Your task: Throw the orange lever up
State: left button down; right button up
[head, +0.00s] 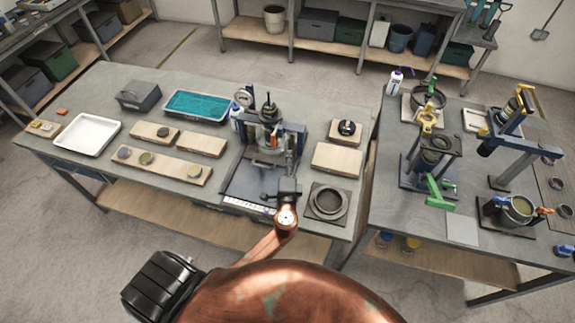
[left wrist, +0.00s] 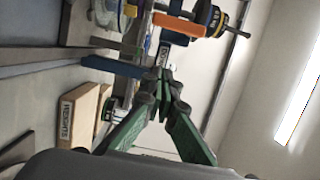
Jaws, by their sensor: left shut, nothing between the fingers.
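An orange lever (left wrist: 180,25) shows as a short bar near the top of the left wrist view, beside blue frame parts. In the head view it is too small and crowded to make out surely in the dark and blue press-like rig (head: 268,135) on the left bench. My left gripper (head: 289,180) is at the front of this rig. In the left wrist view its green fingers (left wrist: 164,76) are shut, with nothing between them. The tips lie just below the orange bar in the picture; I cannot tell whether they touch anything. My right gripper is out of view.
Wooden blocks (head: 337,160) and a dark plate with a ring (head: 328,203) stand right of the rig. Wooden boards (head: 160,165), a white tray (head: 87,134) and a teal tray (head: 196,105) lie left. A second bench (head: 385,165) with fixtures stands at right, across a gap.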

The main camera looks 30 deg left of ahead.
pick_arm(q)
jog(key=a, duration=0.1)
jog(key=w+a+p, duration=0.1)
jog(key=a, duration=0.3)
jog(key=shift+w+a, duration=0.1)
jog(key=shift+w, duration=0.2)
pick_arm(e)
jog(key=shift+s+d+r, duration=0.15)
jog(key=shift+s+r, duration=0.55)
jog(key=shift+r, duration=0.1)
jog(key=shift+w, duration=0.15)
